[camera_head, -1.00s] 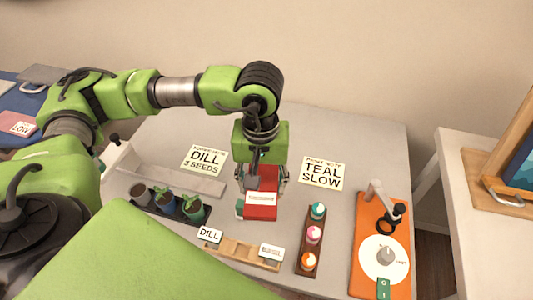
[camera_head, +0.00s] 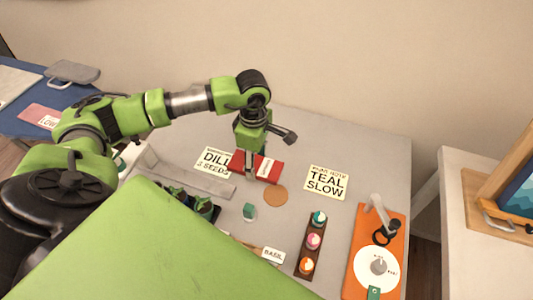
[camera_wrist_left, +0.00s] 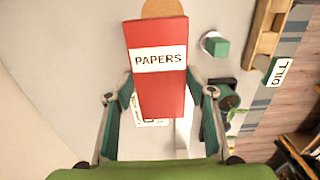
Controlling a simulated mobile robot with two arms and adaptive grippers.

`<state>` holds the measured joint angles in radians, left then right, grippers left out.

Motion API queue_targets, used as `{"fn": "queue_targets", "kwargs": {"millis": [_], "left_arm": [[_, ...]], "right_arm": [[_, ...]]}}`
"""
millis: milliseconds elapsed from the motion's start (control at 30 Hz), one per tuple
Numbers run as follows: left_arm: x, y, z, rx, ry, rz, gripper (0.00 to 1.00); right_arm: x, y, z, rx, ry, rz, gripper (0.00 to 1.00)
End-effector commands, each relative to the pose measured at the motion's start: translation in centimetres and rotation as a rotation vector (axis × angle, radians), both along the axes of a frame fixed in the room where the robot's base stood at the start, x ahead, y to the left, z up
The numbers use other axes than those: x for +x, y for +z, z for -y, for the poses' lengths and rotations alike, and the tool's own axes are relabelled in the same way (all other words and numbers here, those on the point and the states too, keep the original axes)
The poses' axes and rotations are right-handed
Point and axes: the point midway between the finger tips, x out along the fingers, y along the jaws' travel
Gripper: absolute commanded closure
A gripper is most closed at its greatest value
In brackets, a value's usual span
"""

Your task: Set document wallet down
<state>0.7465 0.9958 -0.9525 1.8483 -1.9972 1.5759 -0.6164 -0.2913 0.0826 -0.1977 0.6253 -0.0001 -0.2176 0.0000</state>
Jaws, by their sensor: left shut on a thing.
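The document wallet is a red box-like case (camera_head: 268,170) with a white label; in the left wrist view the label on the wallet (camera_wrist_left: 160,85) reads PAPERS. My left gripper (camera_head: 249,160) is shut on it, over the back middle of the grey desk. In the left wrist view the fingers of my left gripper (camera_wrist_left: 160,98) stand on both sides of the wallet. I cannot tell whether the wallet touches the desk. My right gripper is not in view.
A brown disc (camera_head: 275,196) and a teal block (camera_head: 249,212) are in front of the wallet.

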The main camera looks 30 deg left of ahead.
Motion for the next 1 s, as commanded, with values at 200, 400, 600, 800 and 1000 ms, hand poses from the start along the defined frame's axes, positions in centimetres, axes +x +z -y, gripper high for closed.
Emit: {"fn": "queue_targets", "kwargs": {"millis": [200, 400, 600, 800, 1000], "left_arm": [[4.2, -4.2, -0.6, -0.001, 0.0, 0.0, 0.75], [6.0, -5.9, -0.9, -0.002, -0.002, 0.001, 0.75], [6.6, -6.6, -1.0, -0.001, -0.002, 0.001, 0.75], [7.0, -9.5, -1.1, 0.0, -0.003, -0.002, 0.75], [7.0, -9.9, -1.2, 0.0, -0.002, 0.0, 0.75]], "right_arm": [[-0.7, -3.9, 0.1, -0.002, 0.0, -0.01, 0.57], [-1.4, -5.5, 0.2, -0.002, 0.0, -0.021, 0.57], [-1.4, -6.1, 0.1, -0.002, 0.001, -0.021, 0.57], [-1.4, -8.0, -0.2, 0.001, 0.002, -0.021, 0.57], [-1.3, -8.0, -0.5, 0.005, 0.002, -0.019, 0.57]]}}
